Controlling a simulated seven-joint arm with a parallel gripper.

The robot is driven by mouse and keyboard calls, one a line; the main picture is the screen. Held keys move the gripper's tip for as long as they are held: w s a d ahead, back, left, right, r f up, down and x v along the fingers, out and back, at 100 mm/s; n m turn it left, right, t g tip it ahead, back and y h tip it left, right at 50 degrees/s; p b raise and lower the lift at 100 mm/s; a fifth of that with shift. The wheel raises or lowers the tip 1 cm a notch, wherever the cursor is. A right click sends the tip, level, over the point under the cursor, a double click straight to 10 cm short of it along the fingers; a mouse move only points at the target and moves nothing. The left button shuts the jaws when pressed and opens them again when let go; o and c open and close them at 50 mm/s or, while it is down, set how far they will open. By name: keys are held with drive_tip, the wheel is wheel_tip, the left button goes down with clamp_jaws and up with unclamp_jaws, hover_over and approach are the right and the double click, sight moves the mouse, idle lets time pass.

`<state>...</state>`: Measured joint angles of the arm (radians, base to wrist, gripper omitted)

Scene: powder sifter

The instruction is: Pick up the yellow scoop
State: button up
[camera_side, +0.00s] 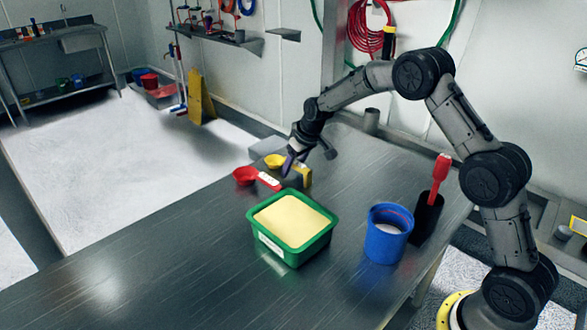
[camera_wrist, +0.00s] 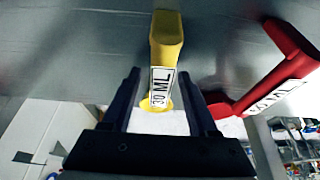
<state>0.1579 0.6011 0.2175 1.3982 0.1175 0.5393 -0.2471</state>
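The yellow scoop (camera_side: 275,160) lies near the far edge of the metal table, its bowl to the left and its handle to the right. In the wrist view the yellow scoop (camera_wrist: 166,40) has a "30 ML" label, and its handle runs between my two fingers. My gripper (camera_side: 294,162) is low over the scoop and partly hides it in the side view. In the wrist view my gripper (camera_wrist: 159,76) is open, with a gap visible on each side of the handle. I cannot tell how far down the fingertips reach beside it.
A red scoop (camera_side: 246,175) lies close beside the yellow one, also in the wrist view (camera_wrist: 285,88). A green tub (camera_side: 275,251) of pale yellow powder, a blue container (camera_side: 384,250) and a black holder (camera_side: 427,218) with a red-handled tool stand nearer. The table's left part is clear.

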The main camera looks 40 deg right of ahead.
clamp_jaws()
drive_tip(key=shift+r, duration=0.1)
drive_tip(key=shift+r, duration=0.45)
wheel_tip(320, 180, up, 2)
drive_tip(key=shift+r, duration=0.2)
drive_tip(key=s+r, duration=0.4)
drive_tip(key=r, duration=0.1)
drive_tip(key=shift+s+a+r, duration=0.2)
drive_tip(key=shift+s+a, duration=0.05)
drive_tip(key=shift+a, duration=0.05)
drive_tip(key=s+a+r, duration=0.1)
drive_tip(key=s+r, duration=0.3)
drive_tip(key=s, duration=0.5)
drive_tip(key=shift+s+a, duration=0.15)
drive_tip(key=shift+s, duration=0.05)
